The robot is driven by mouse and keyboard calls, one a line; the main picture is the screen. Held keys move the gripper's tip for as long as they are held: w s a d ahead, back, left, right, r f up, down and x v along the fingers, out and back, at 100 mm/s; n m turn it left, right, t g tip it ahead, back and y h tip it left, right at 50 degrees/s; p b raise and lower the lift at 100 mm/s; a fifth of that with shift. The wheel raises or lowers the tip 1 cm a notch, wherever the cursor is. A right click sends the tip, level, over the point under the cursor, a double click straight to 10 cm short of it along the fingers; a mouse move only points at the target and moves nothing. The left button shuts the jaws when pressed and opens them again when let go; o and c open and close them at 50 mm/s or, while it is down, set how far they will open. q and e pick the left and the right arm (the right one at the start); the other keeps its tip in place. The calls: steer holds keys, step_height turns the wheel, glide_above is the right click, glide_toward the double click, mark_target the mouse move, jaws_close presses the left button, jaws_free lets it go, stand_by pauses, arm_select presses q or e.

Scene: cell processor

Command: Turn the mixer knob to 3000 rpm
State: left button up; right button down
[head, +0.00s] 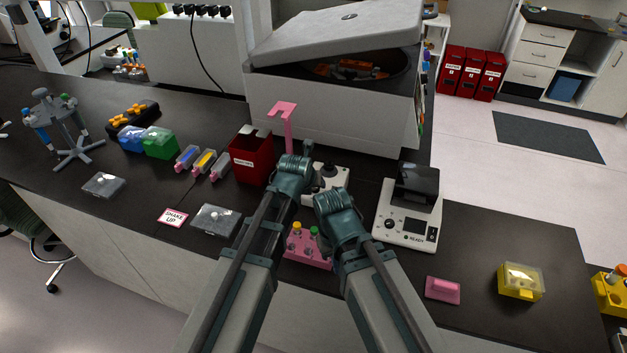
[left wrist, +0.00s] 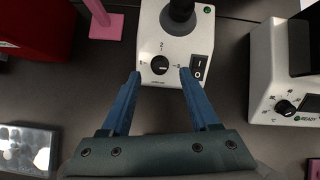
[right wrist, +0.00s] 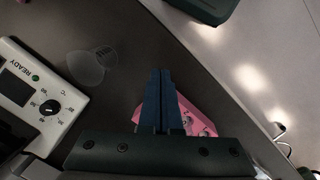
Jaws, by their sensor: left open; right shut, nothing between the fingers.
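The mixer (head: 337,181) is a small white unit, partly hidden by my left gripper in the head view. In the left wrist view its white body (left wrist: 181,48) carries a black round knob (left wrist: 160,65) with marks around it, and a black rocker switch (left wrist: 199,67) to the right. I cannot read the knob's setting surely. My left gripper (left wrist: 161,74) is open, with one finger to each side of the knob in that view; contact is not visible. My right gripper (head: 338,203) is shut and empty; its closed fingers (right wrist: 160,72) appear over a pink rack (right wrist: 197,118).
A white device marked READY (head: 405,232) stands right of the mixer. A pink stand (head: 283,112) and red bin (head: 252,157) are to the left. The pink tube rack (head: 305,250) lies in front. A clear cup (right wrist: 88,66) shows in the right wrist view.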

arm_select(q)
steer(key=p+v, duration=0.7)
steer(key=v, duration=0.3)
